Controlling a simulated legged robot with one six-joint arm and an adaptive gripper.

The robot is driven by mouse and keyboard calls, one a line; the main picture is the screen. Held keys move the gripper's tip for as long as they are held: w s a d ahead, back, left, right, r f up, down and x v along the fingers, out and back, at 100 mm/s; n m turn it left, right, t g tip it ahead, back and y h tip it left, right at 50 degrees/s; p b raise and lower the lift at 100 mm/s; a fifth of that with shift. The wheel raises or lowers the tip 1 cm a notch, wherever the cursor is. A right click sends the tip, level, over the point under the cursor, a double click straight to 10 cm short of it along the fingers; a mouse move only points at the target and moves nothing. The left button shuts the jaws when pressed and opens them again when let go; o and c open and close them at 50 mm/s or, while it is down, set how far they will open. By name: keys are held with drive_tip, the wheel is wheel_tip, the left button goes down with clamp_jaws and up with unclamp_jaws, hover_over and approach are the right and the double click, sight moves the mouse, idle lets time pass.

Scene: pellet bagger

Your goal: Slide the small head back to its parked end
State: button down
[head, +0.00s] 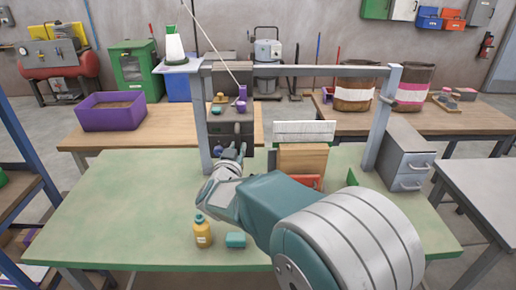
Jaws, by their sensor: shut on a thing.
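My gripper (231,153) is at the front of a dark grey unit (232,128) under the left part of a grey frame (296,70). This unit looks like the small head, but I cannot tell for sure. Its purple fitting (241,106) stands on top, with small teal and orange pieces beside it. A blue knob (216,150) shows just left of the fingers. My gripper is shut on a small part at the unit's front, and the fingers mostly hide that part. My arm reaches in from the lower right and covers part of the green table.
A mustard bottle (203,232) and a teal block (235,240) stand near the green table's (120,215) front edge. A wooden block (302,158) and a white slatted panel (304,132) are right of the unit. Grey drawers (404,160) stand at the right. The table's left is clear.

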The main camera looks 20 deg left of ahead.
drive_tip(key=shift+s+a, duration=0.2)
drive_tip(key=shift+a, duration=0.35)
drive_tip(key=shift+s+a, duration=0.15)
drive_tip(key=shift+a, duration=0.35)
drive_tip(key=c, duration=0.6)
unclamp_jaws()
drive_tip(key=s+d, duration=0.1)
drive_tip(key=s, duration=1)
drive_tip(key=shift+s+d, duration=0.15)
drive_tip(key=shift+s, duration=0.25)
